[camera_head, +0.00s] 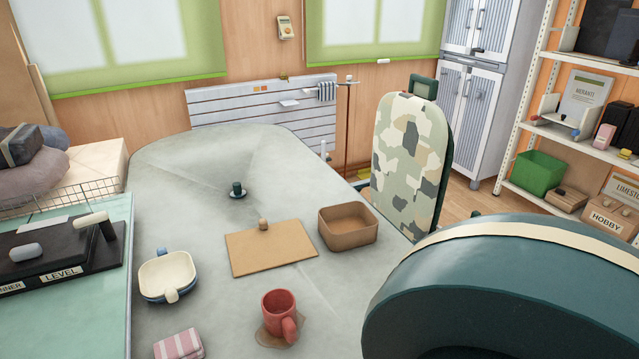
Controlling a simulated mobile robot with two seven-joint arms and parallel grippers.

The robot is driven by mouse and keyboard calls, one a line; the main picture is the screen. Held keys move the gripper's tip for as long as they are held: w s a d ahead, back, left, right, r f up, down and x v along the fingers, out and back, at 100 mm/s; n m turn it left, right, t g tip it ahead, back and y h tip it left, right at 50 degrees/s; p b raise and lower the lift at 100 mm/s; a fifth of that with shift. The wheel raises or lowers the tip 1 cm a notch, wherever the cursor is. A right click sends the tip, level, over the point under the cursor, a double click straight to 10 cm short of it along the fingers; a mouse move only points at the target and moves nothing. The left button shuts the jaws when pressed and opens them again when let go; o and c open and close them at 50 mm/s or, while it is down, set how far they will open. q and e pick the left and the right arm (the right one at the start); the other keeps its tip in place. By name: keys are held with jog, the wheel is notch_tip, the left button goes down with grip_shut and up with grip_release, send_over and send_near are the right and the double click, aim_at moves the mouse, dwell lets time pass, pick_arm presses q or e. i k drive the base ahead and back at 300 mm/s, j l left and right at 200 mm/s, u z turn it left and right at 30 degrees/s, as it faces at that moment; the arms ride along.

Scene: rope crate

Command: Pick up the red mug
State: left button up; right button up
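The red mug (278,302) stands upright on the grey table (190,210), near the lower middle of the head view. Its handle points towards me and slightly right. A flat brown patch, perhaps a coaster or a stain, shows under and around its base. Neither of my grippers is in view, and nothing touches the mug from above.
A cream dish (160,283), a striped cloth (178,346), a tan board (285,245), a tan open box (349,237) and a small dark green object (237,190) lie on the table. A large dark green rounded form (500,300) blocks the lower right.

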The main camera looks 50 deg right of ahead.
aim_at(278, 306)
jog(key=z, duration=1.35)
